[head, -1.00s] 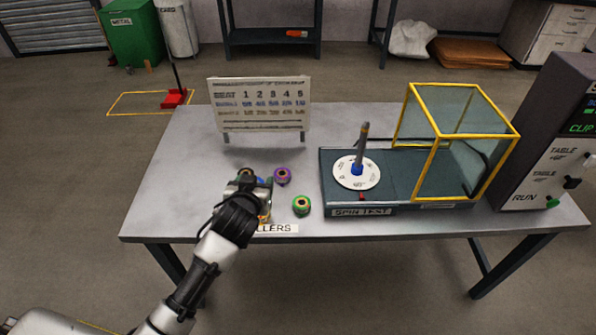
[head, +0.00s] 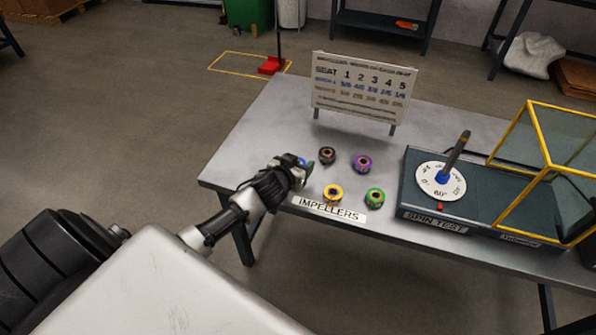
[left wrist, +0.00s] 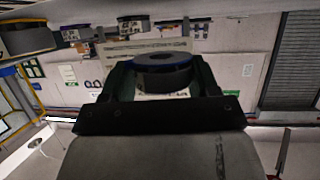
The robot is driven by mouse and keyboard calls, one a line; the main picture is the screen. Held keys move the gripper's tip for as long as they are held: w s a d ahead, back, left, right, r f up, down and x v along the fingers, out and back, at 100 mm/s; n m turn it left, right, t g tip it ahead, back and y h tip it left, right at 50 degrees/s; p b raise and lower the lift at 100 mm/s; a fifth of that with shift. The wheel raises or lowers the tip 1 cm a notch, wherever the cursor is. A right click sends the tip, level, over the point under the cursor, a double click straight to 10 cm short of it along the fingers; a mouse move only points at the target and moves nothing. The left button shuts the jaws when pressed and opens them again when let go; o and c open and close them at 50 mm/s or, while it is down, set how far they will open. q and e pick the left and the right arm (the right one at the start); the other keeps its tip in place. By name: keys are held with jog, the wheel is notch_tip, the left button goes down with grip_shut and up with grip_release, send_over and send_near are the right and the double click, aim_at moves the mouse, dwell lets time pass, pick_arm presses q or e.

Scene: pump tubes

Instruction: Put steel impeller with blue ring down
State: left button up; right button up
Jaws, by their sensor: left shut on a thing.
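My left gripper (head: 302,168) is at the left part of the table, left of the loose impellers. In the left wrist view the gripper (left wrist: 155,85) is shut on the steel impeller with blue ring (left wrist: 162,76), which sits between the two fingers. In the head view only a bit of blue shows at the fingertips, and the rest of the impeller is hidden by the gripper. I cannot tell whether it touches the table (head: 262,128). My right gripper is not in view.
The spin test stand (head: 415,180) is at right. A seat chart (head: 363,90) stands behind. The table's left rear is clear.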

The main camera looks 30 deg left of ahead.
pick_arm(q)
jog(key=shift+f, duration=1.3)
jog(key=shift+f+b, duration=0.6)
jog(key=shift+f, duration=0.05)
jog(key=o, duration=1.1)
